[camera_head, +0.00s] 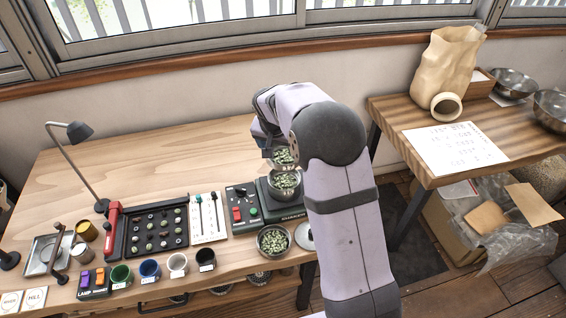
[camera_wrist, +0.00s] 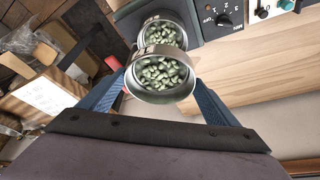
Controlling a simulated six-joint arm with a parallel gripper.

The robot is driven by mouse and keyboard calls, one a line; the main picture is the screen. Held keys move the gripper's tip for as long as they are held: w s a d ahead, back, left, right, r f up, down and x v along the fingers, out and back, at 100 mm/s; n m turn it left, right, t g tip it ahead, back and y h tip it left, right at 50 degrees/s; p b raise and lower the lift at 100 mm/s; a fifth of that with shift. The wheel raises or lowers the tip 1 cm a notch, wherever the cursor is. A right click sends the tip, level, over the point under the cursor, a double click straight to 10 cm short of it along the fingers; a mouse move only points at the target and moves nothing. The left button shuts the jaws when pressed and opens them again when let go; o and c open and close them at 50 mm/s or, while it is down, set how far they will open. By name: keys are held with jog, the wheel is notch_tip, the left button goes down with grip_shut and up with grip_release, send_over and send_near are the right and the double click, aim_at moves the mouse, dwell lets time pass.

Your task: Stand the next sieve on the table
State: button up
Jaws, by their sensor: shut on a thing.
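My gripper (camera_wrist: 160,78) is shut on a round metal sieve (camera_wrist: 161,90) filled with pale green beans, its rim between the two blue fingers. In the head view this held sieve (camera_head: 284,157) shows partly behind my arm, above the dark shaker machine. Another sieve of green beans (camera_head: 285,184) sits on the shaker (camera_head: 266,208); it also shows in the wrist view (camera_wrist: 163,32) just beyond the held one. Whether the two touch is unclear. A third sieve with beans (camera_head: 273,241) stands on the table at the front edge, in front of the shaker.
A pale round lid (camera_head: 304,237) lies at the table's front right, partly behind my arm. A dark bean tray (camera_head: 154,231), a slider panel (camera_head: 208,218) and several cups (camera_head: 178,264) fill the front left. The table's back half (camera_head: 150,165) is clear.

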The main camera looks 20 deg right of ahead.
jog(key=shift+r, duration=0.45)
jog(key=f+n, duration=0.1)
jog(key=s+a+f+n+y+b, duration=0.1)
jog(key=n, duration=0.1)
jog(key=s+a+f+n+b, duration=0.1)
jog(key=shift+n+t+y, duration=0.3)
jog(key=shift+t+y, duration=0.1)
jog(key=s+a+f+n+g+y+b, duration=0.2)
jog(key=s+a+f+n+g+b, duration=0.45)
jog(key=n, duration=0.95)
jog(key=s+a+f+n+g+y+b, duration=0.1)
jog(key=s+a+f+n+g+b, duration=0.3)
jog(key=a+n, duration=0.85)
jog(key=shift+s+d+f+n+t+p, duration=0.1)
jog(key=shift+s+d+f+n+t, duration=0.35)
jog(key=shift+f, duration=1)
jog(key=shift+s+d+f+n+t+p, duration=0.15)
jog(key=shift+s+d+f+n+t, duration=0.3)
jog(key=shift+f, duration=0.95)
jog(key=shift+s+d+f+n+t+p, duration=0.2)
jog(key=shift+d+f+n, duration=0.4)
jog(key=shift+f, duration=0.85)
jog(key=shift+f, duration=0.1)
jog(key=o, duration=1.1)
